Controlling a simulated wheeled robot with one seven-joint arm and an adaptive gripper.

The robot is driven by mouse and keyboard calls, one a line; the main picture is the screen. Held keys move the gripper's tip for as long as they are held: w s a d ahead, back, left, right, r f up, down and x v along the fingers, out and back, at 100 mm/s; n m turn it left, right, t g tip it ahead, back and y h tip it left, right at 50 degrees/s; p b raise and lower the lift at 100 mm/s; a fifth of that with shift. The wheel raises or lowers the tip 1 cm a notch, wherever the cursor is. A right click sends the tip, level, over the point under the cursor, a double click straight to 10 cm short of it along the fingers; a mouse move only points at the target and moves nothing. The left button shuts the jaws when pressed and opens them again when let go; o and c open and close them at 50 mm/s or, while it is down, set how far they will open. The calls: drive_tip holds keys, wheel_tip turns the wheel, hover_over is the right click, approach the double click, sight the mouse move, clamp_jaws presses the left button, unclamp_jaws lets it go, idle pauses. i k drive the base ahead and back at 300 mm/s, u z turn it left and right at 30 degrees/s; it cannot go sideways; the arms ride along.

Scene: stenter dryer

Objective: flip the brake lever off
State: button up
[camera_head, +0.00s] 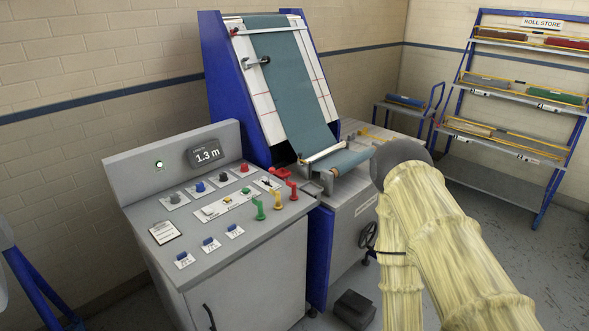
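Several coloured levers stand at the right end of the grey control console (215,262). A green lever (259,209), an orange lever (277,200) and a red lever (292,189) stand upright in a slanting row. Another red control (280,172) lies low behind them. Their labels are too small to read, so I cannot tell which one is the brake lever. My arm, in a pale yellow sleeve, rises at the right, apart from the levers in the picture. My gripper does not show.
The console also has knobs, blue switches (208,244) and a display (206,155) reading 1.3 m. The blue-framed machine (225,85) with teal cloth (295,80) stands behind. A roll rack (515,150) is at the right. A dark box (355,308) sits on the floor.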

sight(271, 171)
drive_tip(key=u, duration=0.05)
drive_tip(key=k, duration=0.65)
drive_tip(key=u, duration=0.75)
drive_tip(key=i, duration=1.35)
drive_tip(key=z, duration=0.7)
